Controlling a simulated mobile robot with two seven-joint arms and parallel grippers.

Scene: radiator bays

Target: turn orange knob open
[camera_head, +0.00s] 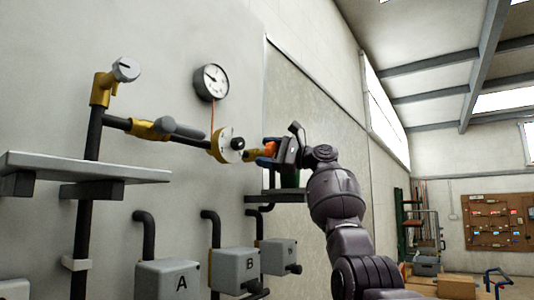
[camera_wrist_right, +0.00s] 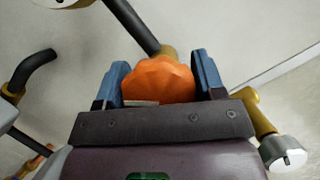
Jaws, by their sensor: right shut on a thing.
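The orange knob (camera_wrist_right: 158,80) is a ribbed round handle on a brass valve, filling the middle of the right wrist view. In the head view the orange knob (camera_head: 270,148) is partly hidden by my gripper. My right gripper (camera_wrist_right: 160,82) has one blue finger on each side of the knob and is shut on it. In the head view my right gripper (camera_head: 272,152) reaches the knob from the right. My left gripper is not in view.
A white disc with a black hub (camera_head: 232,144) sits on the pipe left of the knob. A gauge (camera_head: 211,81) hangs above. A grey shelf (camera_head: 85,165) juts out at left. Grey boxes marked A (camera_head: 168,281) and B (camera_head: 234,268) stand below.

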